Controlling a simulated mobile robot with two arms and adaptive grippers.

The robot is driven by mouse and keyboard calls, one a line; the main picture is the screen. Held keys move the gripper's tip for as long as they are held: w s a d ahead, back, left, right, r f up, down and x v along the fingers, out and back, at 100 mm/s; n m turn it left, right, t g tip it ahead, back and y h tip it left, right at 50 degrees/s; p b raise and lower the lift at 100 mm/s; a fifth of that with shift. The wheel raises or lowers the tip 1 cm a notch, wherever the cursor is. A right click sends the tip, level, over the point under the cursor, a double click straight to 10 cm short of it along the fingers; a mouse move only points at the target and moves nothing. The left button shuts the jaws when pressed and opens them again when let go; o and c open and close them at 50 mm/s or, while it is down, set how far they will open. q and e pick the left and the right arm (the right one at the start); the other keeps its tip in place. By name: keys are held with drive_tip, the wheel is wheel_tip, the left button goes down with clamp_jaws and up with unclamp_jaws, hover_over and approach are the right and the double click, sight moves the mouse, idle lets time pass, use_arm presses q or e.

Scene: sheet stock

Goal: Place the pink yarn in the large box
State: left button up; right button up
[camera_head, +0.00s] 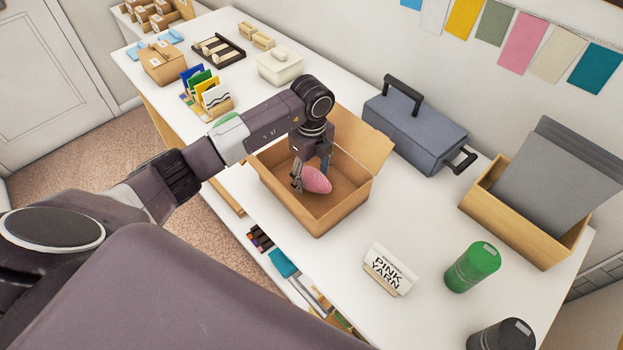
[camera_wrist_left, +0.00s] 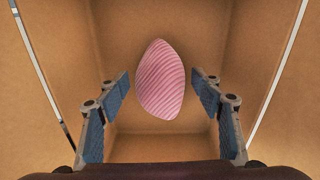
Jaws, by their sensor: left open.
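The pink yarn (camera_head: 317,181) is a striped oval ball inside the open large cardboard box (camera_head: 330,222) on the white table. In the left wrist view the yarn (camera_wrist_left: 161,80) shows between the finger pads, with a gap on each side. My left gripper (camera_head: 311,177) reaches down into the box, open, with its fingertips beside the yarn. Brown box walls (camera_wrist_left: 215,30) surround it in the wrist view. Whether the yarn rests on the box floor is hard to tell. My right gripper is not in view.
A grey toolbox (camera_head: 415,130) stands behind the box. A "PINK YARN" sign (camera_head: 388,272), a green canister (camera_head: 472,267) and a dark canister (camera_head: 503,337) stand in front. A wooden bin (camera_head: 525,228) holds grey sheets at right. A lidded cream container (camera_head: 279,67) stands at back left.

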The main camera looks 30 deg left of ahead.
sight(312, 174)
use_arm(q)
wheel_tip(312, 174, up, 10)
drive_tip(key=b, duration=0.3)
drive_tip(key=shift+f, duration=0.2)
drive_tip(key=shift+r, duration=0.55)
